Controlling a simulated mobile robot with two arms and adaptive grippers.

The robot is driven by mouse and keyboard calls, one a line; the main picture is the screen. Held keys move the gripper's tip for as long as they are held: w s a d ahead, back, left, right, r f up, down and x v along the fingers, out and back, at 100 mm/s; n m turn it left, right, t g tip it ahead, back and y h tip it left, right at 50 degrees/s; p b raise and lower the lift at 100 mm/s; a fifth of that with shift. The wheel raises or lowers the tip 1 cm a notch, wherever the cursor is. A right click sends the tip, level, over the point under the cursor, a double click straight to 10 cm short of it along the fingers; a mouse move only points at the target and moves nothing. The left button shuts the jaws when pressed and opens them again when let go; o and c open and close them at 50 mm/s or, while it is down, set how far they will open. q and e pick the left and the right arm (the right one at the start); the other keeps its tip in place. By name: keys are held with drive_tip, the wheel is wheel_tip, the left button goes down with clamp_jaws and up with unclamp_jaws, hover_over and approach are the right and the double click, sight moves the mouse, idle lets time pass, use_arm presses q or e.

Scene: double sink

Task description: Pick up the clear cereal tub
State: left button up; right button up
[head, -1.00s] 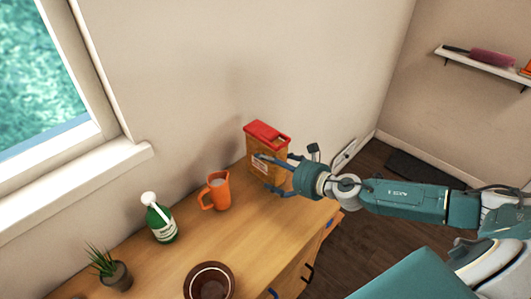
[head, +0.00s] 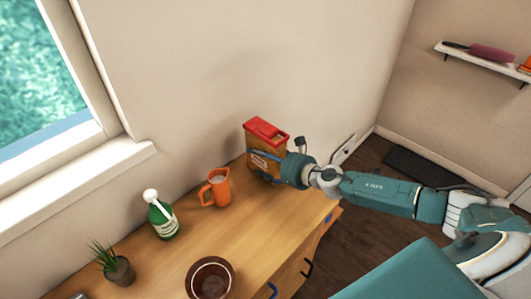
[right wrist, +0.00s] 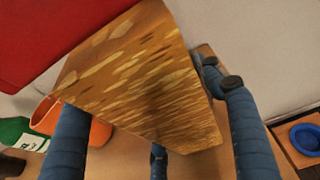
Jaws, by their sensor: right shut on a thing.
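The clear cereal tub (head: 264,147) has a red lid and brown cereal showing through its walls. It stands upright at the far end of the wooden counter, near the wall. My right gripper (head: 265,163) is shut on the tub, with its blue fingers around the tub's sides. In the right wrist view the tub (right wrist: 140,80) fills the middle, with the fingers (right wrist: 160,140) on either side of it. My left gripper is not in view.
On the wooden counter (head: 245,225), an orange pitcher (head: 217,188) stands left of the tub. A green bottle (head: 161,216), a potted plant (head: 117,268) and a brown bowl (head: 212,280) are nearer. The wall is close behind the tub.

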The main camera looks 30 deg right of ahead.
drive_tip(key=shift+w+r+p, duration=0.1)
drive_tip(key=shift+r+p, duration=0.2)
drive_tip(key=shift+r, duration=0.35)
wheel_tip(320, 180, up, 27)
drive_tip(key=p, duration=1)
drive_tip(key=shift+f, duration=0.1)
idle(0.5)
